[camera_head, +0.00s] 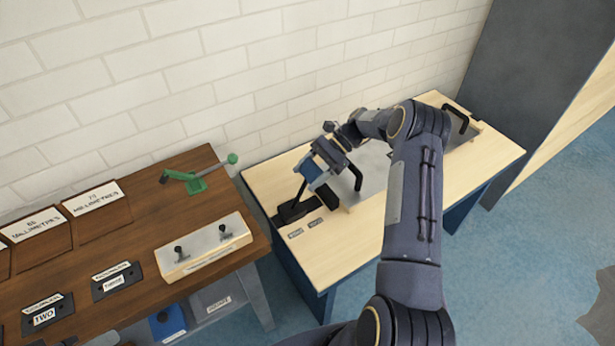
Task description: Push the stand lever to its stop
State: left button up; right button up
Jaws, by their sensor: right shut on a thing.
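A black stand (291,211) sits at the left end of the pale wooden bench. Its thin dark lever (300,190) rises from the base, tilted slightly right toward my gripper. My right gripper (312,178) reaches over the bench from the right and is shut at the lever's upper end. The fingers and wrist hide that end, and the exact contact is too small to make out. My left gripper is not in view.
A grey panel (372,190) with black handles lies along the pale bench (262,180), close to my gripper. A green lever device (197,184) and a pale block with two black knobs (203,247) stand on the dark wooden table (140,215). A brick wall (230,75) runs behind.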

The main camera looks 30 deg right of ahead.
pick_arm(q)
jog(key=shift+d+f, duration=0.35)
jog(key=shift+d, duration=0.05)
pick_arm(e)
jog(key=shift+d+f, duration=0.4)
jog(key=shift+d, duration=0.35)
jog(key=o, duration=1.4)
pick_arm(q)
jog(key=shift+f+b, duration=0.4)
jog(key=shift+b, duration=0.25)
pick_arm(e)
jog(key=v, duration=0.7)
jog(key=shift+d+r, duration=0.25)
jog(key=shift+d, duration=0.05)
jog(key=shift+r, duration=0.1)
